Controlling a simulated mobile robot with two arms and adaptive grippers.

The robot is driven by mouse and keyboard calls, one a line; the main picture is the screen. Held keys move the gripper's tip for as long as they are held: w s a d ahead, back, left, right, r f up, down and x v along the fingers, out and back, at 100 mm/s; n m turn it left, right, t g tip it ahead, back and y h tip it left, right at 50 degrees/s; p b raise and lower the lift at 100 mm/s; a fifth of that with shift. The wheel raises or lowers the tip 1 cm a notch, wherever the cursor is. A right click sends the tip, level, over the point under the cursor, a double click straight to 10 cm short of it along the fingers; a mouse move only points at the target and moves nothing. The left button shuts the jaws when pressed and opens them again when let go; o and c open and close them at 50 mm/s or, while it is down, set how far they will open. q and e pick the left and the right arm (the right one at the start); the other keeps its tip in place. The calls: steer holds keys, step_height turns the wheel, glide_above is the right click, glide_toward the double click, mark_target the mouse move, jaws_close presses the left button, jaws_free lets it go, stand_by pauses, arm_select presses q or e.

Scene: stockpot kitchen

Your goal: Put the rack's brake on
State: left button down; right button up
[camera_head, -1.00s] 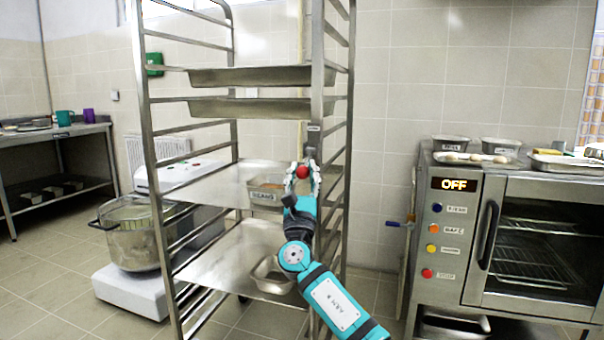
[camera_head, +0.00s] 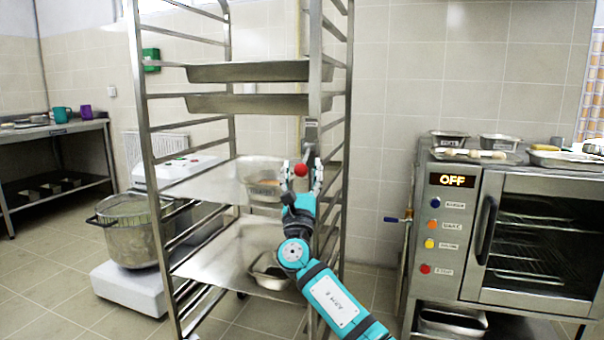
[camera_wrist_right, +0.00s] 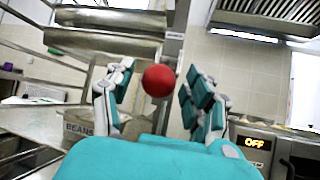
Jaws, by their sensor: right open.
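The tall steel rack (camera_head: 152,200) stands in the middle of the head view, with trays on its runners. A red ball knob (camera_head: 300,170) shows in front of its right front post, below a small labelled metal plate (camera_head: 310,130). My right gripper (camera_head: 301,168) is open, with one finger on each side of the knob. In the right wrist view the knob (camera_wrist_right: 158,80) sits between the spread fingers, with a gap showing on both sides. The knob's stem is hidden, and I cannot tell the brake's setting. My left gripper is not in view.
The rack holds upper trays (camera_head: 250,72), a bin (camera_head: 262,170) on a middle shelf and a small pan (camera_head: 268,270) lower down. A stockpot (camera_head: 130,235) stands on a white platform (camera_head: 125,288) at left. An oven (camera_head: 450,260) stands at right.

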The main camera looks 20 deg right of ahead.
steer(key=v, duration=1.2)
